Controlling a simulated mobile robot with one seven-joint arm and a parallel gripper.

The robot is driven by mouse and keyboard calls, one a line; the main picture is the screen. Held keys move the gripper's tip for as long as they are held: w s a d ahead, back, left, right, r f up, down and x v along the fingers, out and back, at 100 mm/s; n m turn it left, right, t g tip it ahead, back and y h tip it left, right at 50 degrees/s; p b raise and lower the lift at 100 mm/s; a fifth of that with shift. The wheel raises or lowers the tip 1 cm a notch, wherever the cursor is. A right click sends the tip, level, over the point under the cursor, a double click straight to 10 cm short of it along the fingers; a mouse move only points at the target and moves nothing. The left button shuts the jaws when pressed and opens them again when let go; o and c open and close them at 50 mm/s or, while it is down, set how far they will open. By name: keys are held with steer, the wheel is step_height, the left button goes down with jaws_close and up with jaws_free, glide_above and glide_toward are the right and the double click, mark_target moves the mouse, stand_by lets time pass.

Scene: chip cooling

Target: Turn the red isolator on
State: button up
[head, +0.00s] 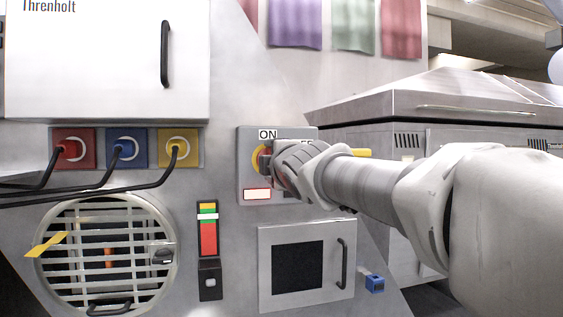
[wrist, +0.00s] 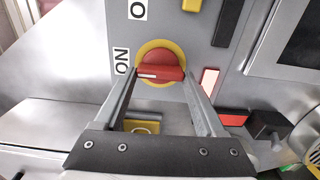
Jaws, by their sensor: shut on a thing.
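The red isolator handle (wrist: 170,72) sits on a round yellow plate (wrist: 158,46) in the wrist view. The handle lies across the picture, and the end with a white line points left, toward the ON label (wrist: 121,61). The OFF label is partly cut off at the top. My gripper (wrist: 160,78) has one finger at each end of the handle and is shut on it. In the head view, my gripper (head: 266,160) reaches the grey switch box (head: 245,172) from the right and hides most of the handle and part of the OFF label.
A pale red-edged window (head: 257,194) is on the switch box. Left are a coloured gauge (head: 208,232), cabled sockets (head: 124,148) and a round grille (head: 105,255). A small door (head: 265,270) with a handle is below. A metal cabinet (head: 410,110) stands behind my arm.

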steer(key=shift+r, duration=0.1)
steer(key=o, duration=1.3)
steer(key=shift+p+v, duration=1.9)
steer(key=shift+v, duration=6.8)
steer(key=shift+d, duration=0.1)
